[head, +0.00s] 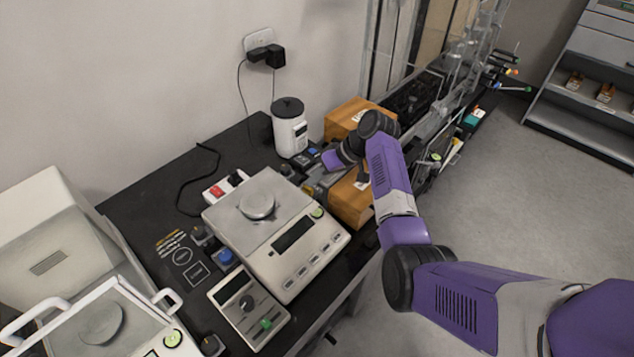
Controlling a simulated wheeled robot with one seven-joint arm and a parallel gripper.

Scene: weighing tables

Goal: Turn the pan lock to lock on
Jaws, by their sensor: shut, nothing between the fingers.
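A white bench balance (325,240) with a round weighing pan (257,205) stands on the black table. A dark display and a row of keys are on its front, and a small green round spot (317,212) is at its right corner. I cannot tell for sure which part is the pan lock, nor read its setting. My gripper (312,190) is shut and empty, pointing down by the balance's back right side. It is small and partly merges with the dark things there, so I cannot tell if it touches anything.
A control box (257,335) with a dark knob and a green switch sits in front left of the balance. A white canister (290,135) and a wooden box (345,117) stand behind. Another balance (100,325) is at lower left. Open floor lies to the right.

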